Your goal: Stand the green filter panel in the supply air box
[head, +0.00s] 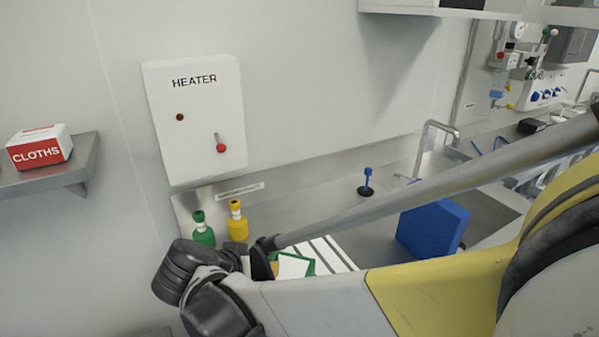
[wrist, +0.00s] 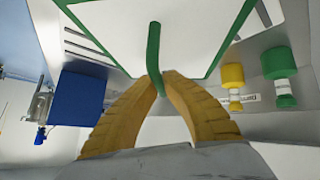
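The green filter panel (wrist: 130,30) has a green frame, a white face and a green handle (wrist: 153,50). It fills the top middle of the wrist view. In the head view a corner of the panel (head: 296,266) shows behind my arm, close over the counter. My gripper (wrist: 162,84) has its two yellow fingers closed together around the end of the handle. In the head view the fingers are mostly hidden by my arm. I cannot make out a part clearly marked as the supply air box. A white slatted piece (head: 332,252) lies beside the panel.
A blue block (head: 432,228) stands on the steel counter, right of the panel. A green bottle (head: 203,230) and a yellow bottle (head: 237,222) stand by the wall below the heater box (head: 196,120). A blue-handled item (head: 366,182) stands farther back, near the sink.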

